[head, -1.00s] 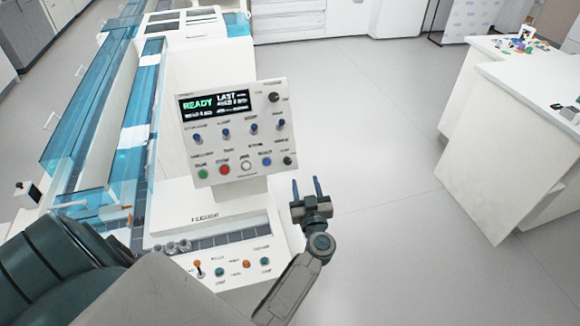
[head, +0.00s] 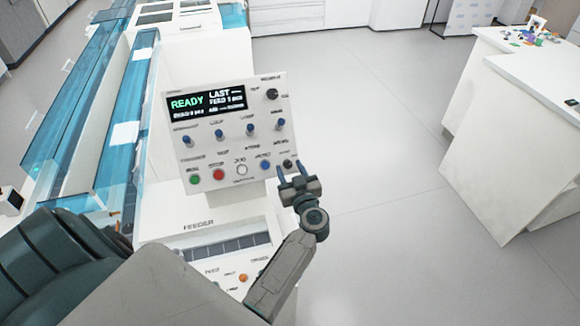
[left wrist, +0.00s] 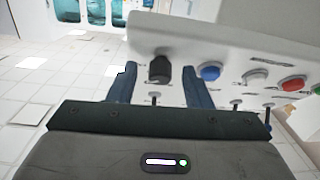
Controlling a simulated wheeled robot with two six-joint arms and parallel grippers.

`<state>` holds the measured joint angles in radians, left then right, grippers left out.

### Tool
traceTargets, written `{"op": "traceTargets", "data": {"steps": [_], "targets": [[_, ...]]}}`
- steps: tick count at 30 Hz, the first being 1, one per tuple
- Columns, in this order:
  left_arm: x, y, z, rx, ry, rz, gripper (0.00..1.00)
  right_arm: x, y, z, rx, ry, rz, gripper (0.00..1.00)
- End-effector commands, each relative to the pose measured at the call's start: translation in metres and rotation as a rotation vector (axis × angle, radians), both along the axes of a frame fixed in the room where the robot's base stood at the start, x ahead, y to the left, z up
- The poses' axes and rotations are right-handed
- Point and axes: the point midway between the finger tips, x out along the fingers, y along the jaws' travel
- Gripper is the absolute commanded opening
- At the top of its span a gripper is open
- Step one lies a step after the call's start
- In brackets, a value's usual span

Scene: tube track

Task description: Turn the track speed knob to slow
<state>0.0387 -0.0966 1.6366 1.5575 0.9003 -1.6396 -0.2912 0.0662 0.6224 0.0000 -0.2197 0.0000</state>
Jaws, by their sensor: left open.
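The control panel (head: 228,135) stands upright on the white machine, with a lit screen reading READY. A black knob (head: 288,164) sits at the right end of its bottom row; another dark knob (head: 272,95) is at the top right. Their labels are too blurred to read, so I cannot tell which is the track speed knob. My left gripper (head: 291,170) is open at the panel's lower right corner. In the left wrist view the bottom-row black knob (left wrist: 159,68) shows between the spread fingers; I cannot tell whether they touch it. My right gripper is not in view.
A blue button (left wrist: 210,72) and a red button (left wrist: 292,83) are beside the knob in the left wrist view. Several blue-capped toggles (head: 219,135) are above. The feeder (head: 225,245) is below the panel. Clear floor and a white counter (head: 520,130) are to the right.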

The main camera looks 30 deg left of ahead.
Motion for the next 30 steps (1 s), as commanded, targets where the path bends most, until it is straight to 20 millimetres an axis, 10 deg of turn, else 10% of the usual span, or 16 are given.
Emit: {"op": "traceTargets", "data": {"steps": [9,16,30], "targets": [[0.0,0.001,0.001,0.0,0.0,0.0,0.43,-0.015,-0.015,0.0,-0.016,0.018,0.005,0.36],[0.0,0.001,0.0,0.0,0.0,0.0,0.0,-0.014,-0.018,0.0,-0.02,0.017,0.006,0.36],[0.001,-0.001,0.001,-0.064,-0.073,0.057,0.0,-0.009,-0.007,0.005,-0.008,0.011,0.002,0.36]]}}
